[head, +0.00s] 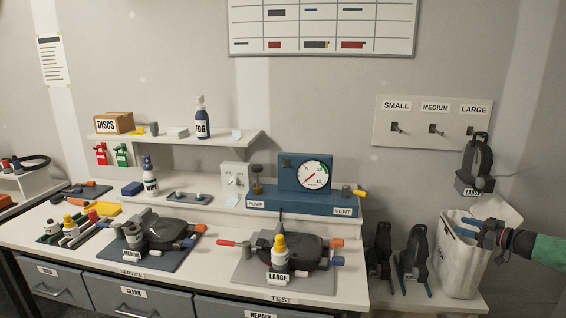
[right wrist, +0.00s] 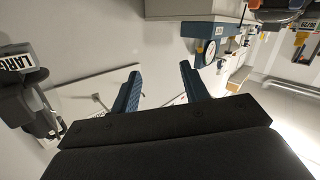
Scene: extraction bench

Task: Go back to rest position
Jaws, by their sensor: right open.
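My right gripper (head: 480,228) is at the far right of the head view, in front of the open white bag (head: 460,265). Its blue fingers point left. In the right wrist view the two blue fingers stand well apart (right wrist: 160,78) with nothing between them, so it is open and empty. My left gripper is in neither view.
Two dark devices (head: 415,260) stand left of the bag. The bench (head: 345,290) holds LARGE and MEDIUM units, and a blue gauge block (head: 300,198).

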